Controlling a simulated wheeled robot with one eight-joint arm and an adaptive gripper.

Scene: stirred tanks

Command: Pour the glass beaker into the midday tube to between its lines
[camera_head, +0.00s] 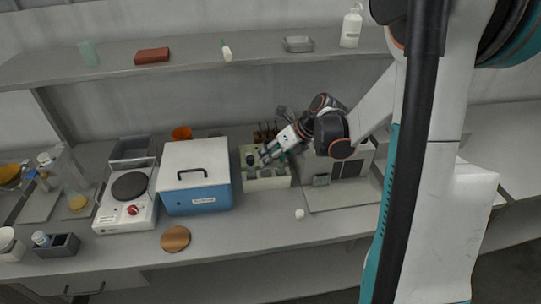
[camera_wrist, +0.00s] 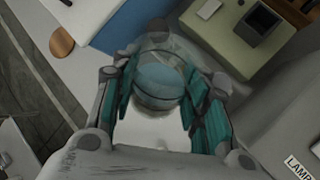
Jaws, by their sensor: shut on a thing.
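My gripper (camera_head: 268,153) is over the cream rack (camera_head: 266,184) at the middle of the bench in the head view. In the wrist view my gripper (camera_wrist: 165,88) is shut on the clear glass beaker (camera_wrist: 158,82), its teal fingers on either side. The beaker looks tilted and holds pale blue liquid. The rack also shows at the upper right of the wrist view (camera_wrist: 226,48), beside the beaker. Dark round shapes sit in the rack, partly hidden by my gripper. I cannot tell which is the midday tube or see its lines.
A blue box with a white lid (camera_head: 196,190) stands left of the rack. A hotplate (camera_head: 128,200) is further left. A grey device (camera_head: 340,180) stands right of the rack. A cork disc (camera_head: 175,239) and a small white ball (camera_head: 299,214) lie in front. A shelf (camera_head: 190,65) runs above.

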